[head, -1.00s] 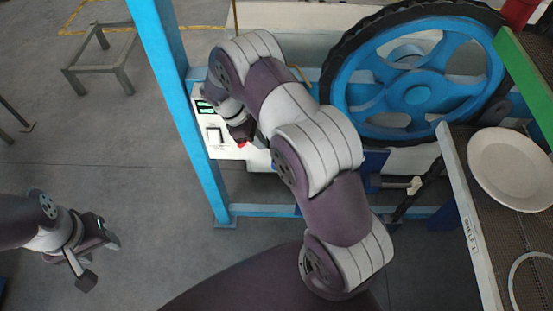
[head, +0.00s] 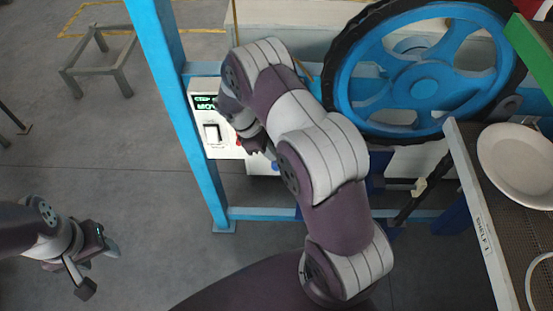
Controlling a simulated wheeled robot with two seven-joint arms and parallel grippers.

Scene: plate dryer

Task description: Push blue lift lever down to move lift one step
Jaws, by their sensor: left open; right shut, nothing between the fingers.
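The white control panel (head: 222,146) on the blue frame shows a green-lit display (head: 205,102) and a white rocker switch (head: 212,133). My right gripper (head: 255,149) is shut and empty at the panel's right edge, partly hidden by my arm. A bit of red shows just left of it. A small blue part (head: 275,167) shows just below and right of this gripper; I cannot tell whether it is the blue lift lever. No other clear lever handle shows there. My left gripper (head: 98,270) is open and empty over the floor at the lower left.
A big blue wheel (head: 425,88) with a black tyre stands right of my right arm. A rack (head: 481,225) holding a white plate (head: 518,163) is at the right. The blue post (head: 185,125) stands left of the panel. Floor at left is mostly clear.

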